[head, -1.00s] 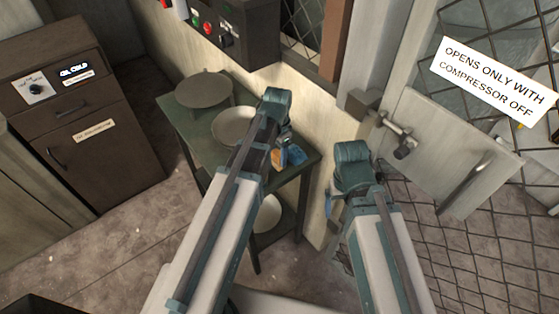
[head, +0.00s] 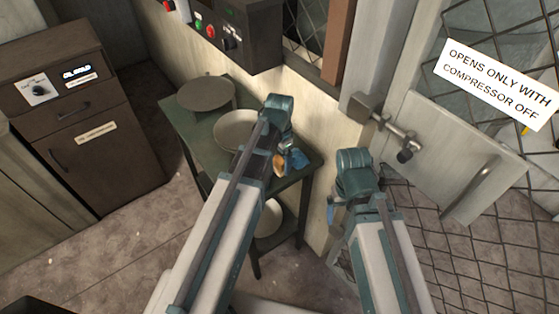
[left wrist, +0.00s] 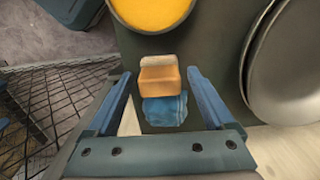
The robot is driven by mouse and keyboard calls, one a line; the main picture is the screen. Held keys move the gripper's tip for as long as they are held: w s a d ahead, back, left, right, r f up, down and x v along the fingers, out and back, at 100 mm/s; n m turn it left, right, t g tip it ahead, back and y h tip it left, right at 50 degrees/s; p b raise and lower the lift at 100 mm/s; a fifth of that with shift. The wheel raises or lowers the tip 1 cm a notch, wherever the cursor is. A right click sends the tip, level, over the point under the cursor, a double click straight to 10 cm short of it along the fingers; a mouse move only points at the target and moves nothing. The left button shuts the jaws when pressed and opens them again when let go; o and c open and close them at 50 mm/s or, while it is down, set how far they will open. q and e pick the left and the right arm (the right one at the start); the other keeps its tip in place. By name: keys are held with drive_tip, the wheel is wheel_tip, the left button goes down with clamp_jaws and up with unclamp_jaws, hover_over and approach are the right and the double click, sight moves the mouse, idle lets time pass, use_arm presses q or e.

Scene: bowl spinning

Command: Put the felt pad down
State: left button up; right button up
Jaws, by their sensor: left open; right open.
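A small block (left wrist: 159,80), orange-tan with a pale end, lies on the dark green table and looks like the felt pad. In the head view its orange side (head: 279,161) shows beside my left gripper. A crumpled blue cloth (left wrist: 164,110) lies right by it. My left gripper (left wrist: 160,76) is open, with a blue finger on each side of the block and a gap on both sides. Whether the block rests fully on the table is hard to tell. My right gripper (head: 333,210) is apart from the table at the right, open, mostly hidden by its wrist.
The green table (head: 192,145) holds a round grey plate (head: 206,93) and a pale bowl (head: 233,128). A round yellow-filled container (left wrist: 152,8) shows near the block in the left wrist view. A wall and control box (head: 232,35) stand behind; a caged door (head: 455,150) is at right.

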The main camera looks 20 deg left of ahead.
sight(279, 159)
use_arm(q)
wheel_tip(279, 159, up, 12)
drive_tip(key=p, duration=1.2)
drive_tip(key=shift+r, duration=0.15)
wheel_tip(279, 159, down, 12)
drive_tip(key=b, duration=1.2)
